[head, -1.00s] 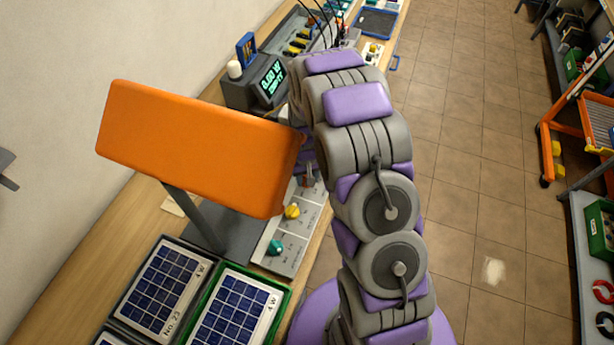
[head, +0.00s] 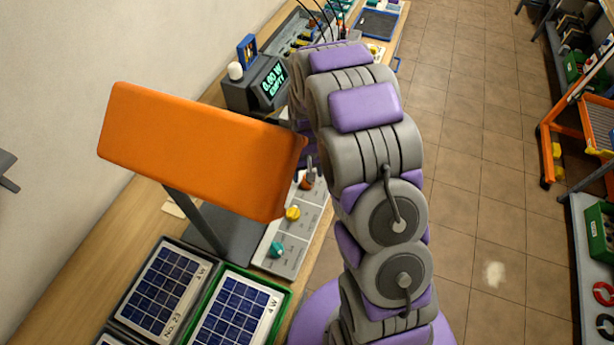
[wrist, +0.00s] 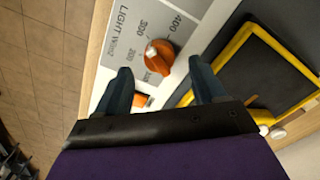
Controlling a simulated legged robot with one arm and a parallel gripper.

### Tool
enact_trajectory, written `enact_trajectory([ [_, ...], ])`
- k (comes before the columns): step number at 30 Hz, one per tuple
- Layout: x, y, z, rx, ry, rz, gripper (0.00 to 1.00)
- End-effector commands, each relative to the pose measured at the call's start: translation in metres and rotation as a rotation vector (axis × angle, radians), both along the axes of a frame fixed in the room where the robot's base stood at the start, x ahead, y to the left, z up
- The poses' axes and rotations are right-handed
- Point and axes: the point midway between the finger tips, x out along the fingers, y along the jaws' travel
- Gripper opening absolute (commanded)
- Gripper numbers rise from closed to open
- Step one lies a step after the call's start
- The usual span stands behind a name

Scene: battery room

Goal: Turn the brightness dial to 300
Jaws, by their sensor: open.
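The orange brightness dial (wrist: 158,57) shows in the wrist view on a grey panel marked LIGHT, with numbers including 200, 300 and 400 around it. Its white mark faces the left side of the scale, near the 200 and 300 labels; I cannot read the exact setting. My gripper (wrist: 164,78) is open, one dark blue finger on each side below the dial, with no grip on it. In the head view the dial (head: 306,181) is small beside my arm, with a fingertip just above it. The orange lamp head and my arm hide most of my gripper there.
The orange lamp head (head: 200,150) stands close left of my arm. A yellow knob (head: 292,213) and a teal knob (head: 277,249) share the panel strip. A meter reading 0.00 W (head: 270,83) stands behind. Solar panels (head: 233,312) lie in front. A yellow-edged dark tray (wrist: 262,75) is right of my fingers.

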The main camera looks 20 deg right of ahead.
Motion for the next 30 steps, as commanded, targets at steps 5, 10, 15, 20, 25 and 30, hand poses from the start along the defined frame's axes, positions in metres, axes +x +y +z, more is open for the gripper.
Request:
enact_trajectory([
  [5, 0.002, 0.0, 0.043, 0.0, -0.007, 0.0, 0.69],
  [10, 0.003, 0.001, 0.081, -0.001, -0.007, 0.001, 0.69],
  [15, 0.003, 0.001, 0.112, -0.001, -0.006, 0.001, 0.69],
  [20, 0.004, 0.001, 0.131, -0.001, -0.007, 0.001, 0.69],
  [25, 0.003, 0.001, 0.138, -0.001, -0.003, 0.001, 0.69],
  [30, 0.002, 0.001, 0.138, -0.001, -0.002, 0.0, 0.69],
])
